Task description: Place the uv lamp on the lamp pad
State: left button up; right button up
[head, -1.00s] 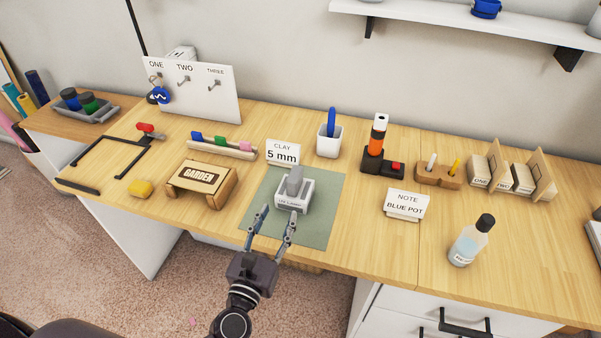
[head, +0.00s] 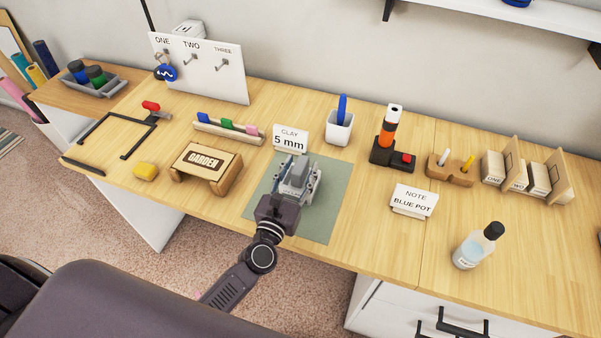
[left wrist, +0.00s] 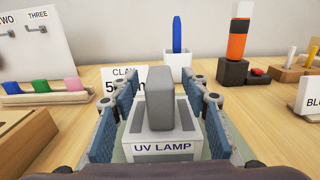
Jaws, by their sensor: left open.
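The uv lamp is a grey upright block (head: 299,171) on a pale base labelled "UV LAMP" (left wrist: 163,148). Whether block and base are one piece I cannot tell. It stands on a grey-green mat (head: 327,215); I cannot tell whether this mat is the lamp pad. In the left wrist view the grey block (left wrist: 160,98) is upright and centred. My left gripper (head: 297,180) is open around the lamp, with one blue-padded finger on each side. Gaps show between the fingers and the grey block. My right gripper is not in view.
A "CLAY 5 mm" card (head: 290,139) stands just behind the lamp. The GARDEN stand (head: 206,167) is to the left, the "BLUE POT" card (head: 413,201) to the right. A clear bottle (head: 477,247) stands near the front right. Bare wood lies between mat and bottle.

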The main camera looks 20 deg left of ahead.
pick_arm(q)
jog(key=shift+w, duration=0.3)
jog(key=shift+c, duration=0.3)
grip_shut()
jog(key=shift+r, duration=0.1)
jog(key=shift+r, duration=0.1)
